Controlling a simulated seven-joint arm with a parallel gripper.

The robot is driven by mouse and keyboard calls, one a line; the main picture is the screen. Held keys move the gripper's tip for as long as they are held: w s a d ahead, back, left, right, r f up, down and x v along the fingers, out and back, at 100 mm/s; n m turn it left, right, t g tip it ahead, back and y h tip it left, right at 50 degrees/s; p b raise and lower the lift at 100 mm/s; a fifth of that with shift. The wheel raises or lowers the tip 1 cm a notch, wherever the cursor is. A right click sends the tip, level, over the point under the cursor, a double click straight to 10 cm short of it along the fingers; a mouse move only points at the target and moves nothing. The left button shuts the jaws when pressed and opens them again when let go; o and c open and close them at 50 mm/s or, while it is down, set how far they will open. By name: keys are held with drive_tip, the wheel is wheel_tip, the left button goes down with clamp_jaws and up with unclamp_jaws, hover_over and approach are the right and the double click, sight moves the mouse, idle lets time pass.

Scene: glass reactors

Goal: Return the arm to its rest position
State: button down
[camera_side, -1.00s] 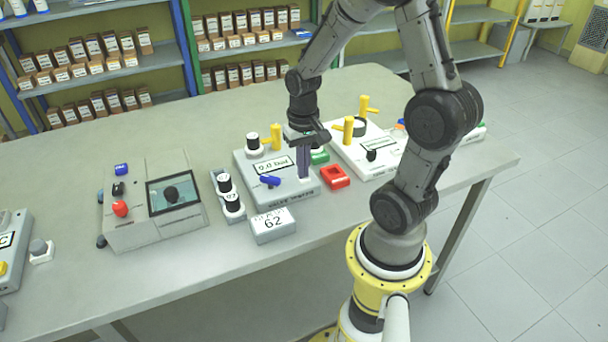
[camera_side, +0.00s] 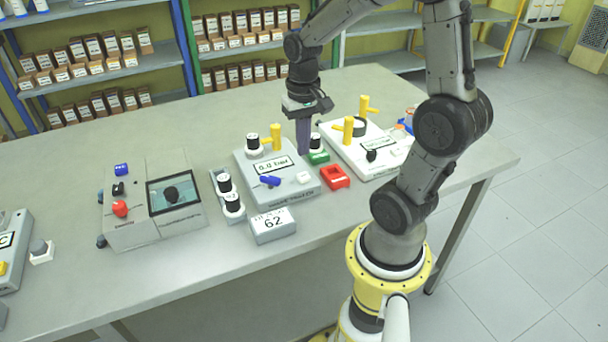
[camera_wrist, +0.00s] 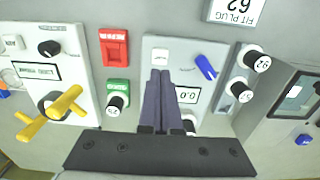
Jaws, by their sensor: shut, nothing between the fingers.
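My gripper (camera_side: 303,137) hangs pointing down above the back right part of the grey box with the "0.0 bar" display (camera_side: 277,165). Its fingers are shut and hold nothing. In the wrist view the closed fingers (camera_wrist: 160,78) lie in front of the grey box (camera_wrist: 200,58), partly hiding its display and the black-topped knob behind them. The arm is bent over the table, its forearm reaching in from the upper right.
A red block (camera_side: 335,177) and a green block (camera_side: 318,158) stand right of the grey box. A white panel (camera_side: 370,142) with yellow handles is farther right.

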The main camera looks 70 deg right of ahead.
idle(0.4)
drive_tip(key=a+r+n+t, duration=0.3)
drive_tip(key=a+r+n, duration=0.1)
drive_tip(key=a+r, duration=0.4)
drive_tip(key=s+a+r+n+t, duration=0.1)
drive_tip(key=s+a+n+t, duration=0.1)
drive_tip(key=s+a+n, duration=0.3)
drive_tip(key=shift+s+a+r+t, duration=0.3)
drive_tip(key=shift+s, duration=0.7)
